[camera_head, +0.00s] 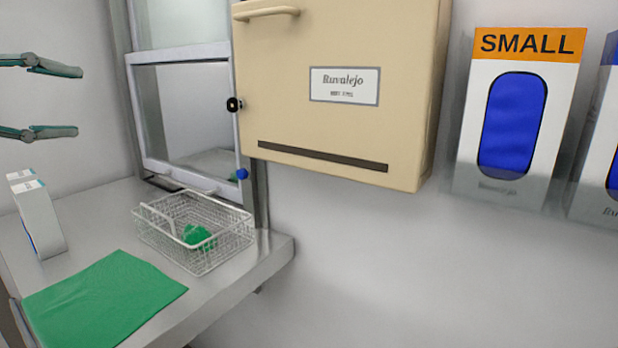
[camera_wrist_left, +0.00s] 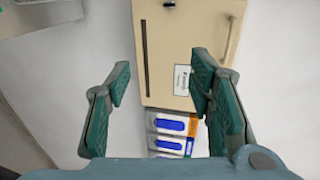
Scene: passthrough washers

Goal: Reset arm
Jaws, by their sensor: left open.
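My left gripper (camera_head: 55,99) comes in at the left edge of the head view, above the steel counter. Its two teal fingers are spread wide with nothing between them. In the left wrist view the same gripper (camera_wrist_left: 162,85) is open and empty. Through its fingers show the beige cabinet (camera_wrist_left: 165,75) and blue-and-white boxes (camera_wrist_left: 168,125) farther off. My right gripper is in neither view.
The steel counter (camera_head: 210,308) holds a wire basket (camera_head: 165,240) with a green item (camera_head: 198,236), a green cloth (camera_head: 100,300) and a white box (camera_head: 38,218). A pass-through window (camera_head: 195,115) and the wall cabinet (camera_head: 330,130) stand behind. A SMALL box (camera_head: 470,170) hangs at right.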

